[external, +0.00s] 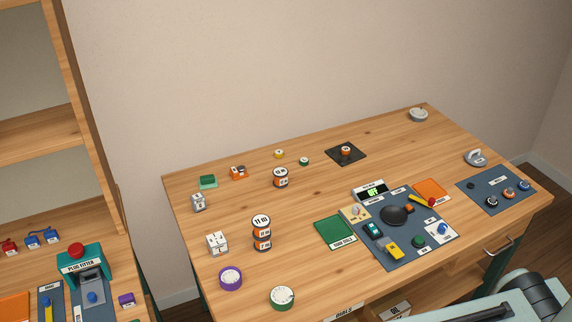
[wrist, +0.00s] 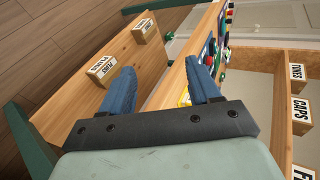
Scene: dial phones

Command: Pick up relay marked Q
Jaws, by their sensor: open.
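I cannot make out a Q on anything, so I cannot tell which thing is the relay marked Q. Small box-shaped pieces stand at the left of the table in the external view: a grey-white one (external: 198,202), a larger white one (external: 217,243), an orange one (external: 238,173) and a green one (external: 208,181). Their letters are too small to read. My gripper (wrist: 160,66) is open and empty in the wrist view, its two blue fingers spread apart. It points at a wooden shelf edge, away from these pieces. The external view shows only part of my arm at the lower right.
The wooden table (external: 330,200) carries a blue-grey mat (external: 385,258) with several parts, a second mat (external: 480,202) with knobs, and stacked orange-black cylinders (external: 262,240). A side bench at left holds a plug fitter (external: 84,262).

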